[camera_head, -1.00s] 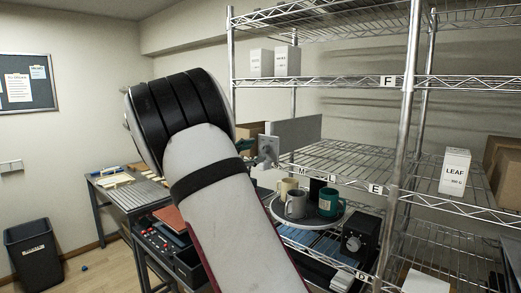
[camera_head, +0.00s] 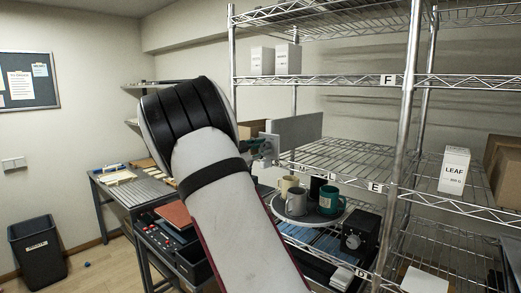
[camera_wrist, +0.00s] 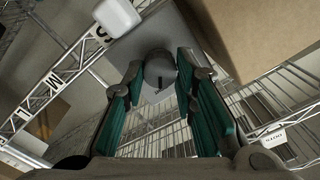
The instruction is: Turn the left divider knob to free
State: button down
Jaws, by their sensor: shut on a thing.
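A grey divider panel (camera_head: 297,131) stands on the middle shelf, with a small plate at its left end. A round grey knob (camera_wrist: 160,66) with a dark line mark shows in the wrist view, in front of a flat grey plate (camera_wrist: 182,28). My gripper (camera_wrist: 160,82) is shut on the knob, with its teal-padded fingers on either side of it. In the head view my gripper (camera_head: 262,148) is at the panel's left end, partly hidden behind my arm. The knob's exact pointing direction is hard to read.
A brown box (camera_wrist: 262,32) is close on the right in the wrist view, and a white rounded block (camera_wrist: 117,15) is at the top. A round tray (camera_head: 290,217) with mugs stands below the divider. A shelf post (camera_head: 404,150) rises to the right.

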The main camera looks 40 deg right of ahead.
jog(key=shift+n, duration=0.3)
jog(key=n+b, duration=0.1)
jog(key=n, duration=0.1)
jog(key=shift+n, duration=0.4)
jog(key=n, duration=0.3)
jog(key=shift+n+b, duration=0.3)
jog(key=shift+b, duration=0.05)
jog(key=n, duration=0.6)
jog(key=shift+n, duration=0.4)
jog(key=shift+w, duration=0.1)
jog(key=c, duration=1.3)
grip_release()
jog(key=s+a, duration=0.1)
jog(key=a, duration=1.1)
jog(key=shift+s, duration=0.35)
